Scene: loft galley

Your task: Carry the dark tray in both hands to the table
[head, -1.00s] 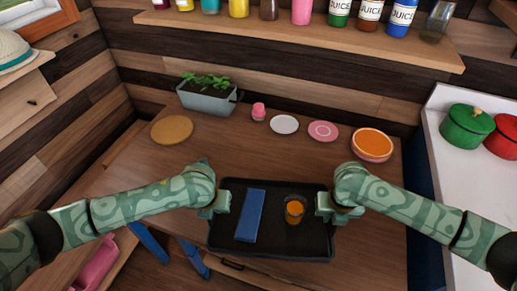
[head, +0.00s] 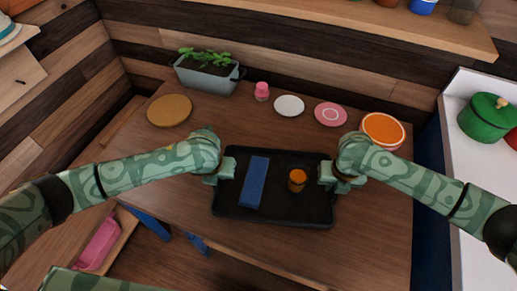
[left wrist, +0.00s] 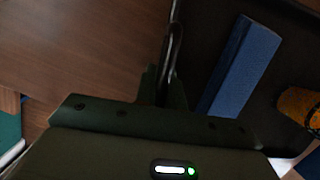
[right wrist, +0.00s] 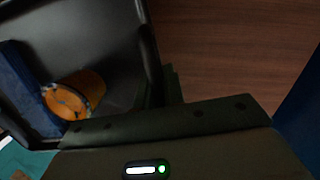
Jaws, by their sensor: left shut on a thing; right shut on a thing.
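The dark tray (head: 275,213) is in the middle of the head view, over the front part of the wooden table (head: 365,235). I cannot tell whether it touches the tabletop. My left gripper (head: 226,170) is shut on its left rim, and my right gripper (head: 328,174) is shut on its right rim. The tray also shows in the left wrist view (left wrist: 205,40) and the right wrist view (right wrist: 115,50). The fingertips are partly hidden.
Behind the tray stand a planter (head: 207,76), a round cork mat (head: 170,110), a pink cup (head: 262,91), a white plate (head: 289,106), a pink plate (head: 330,114) and an orange-topped dish (head: 383,130). A white counter with a green pot (head: 486,118) is at right.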

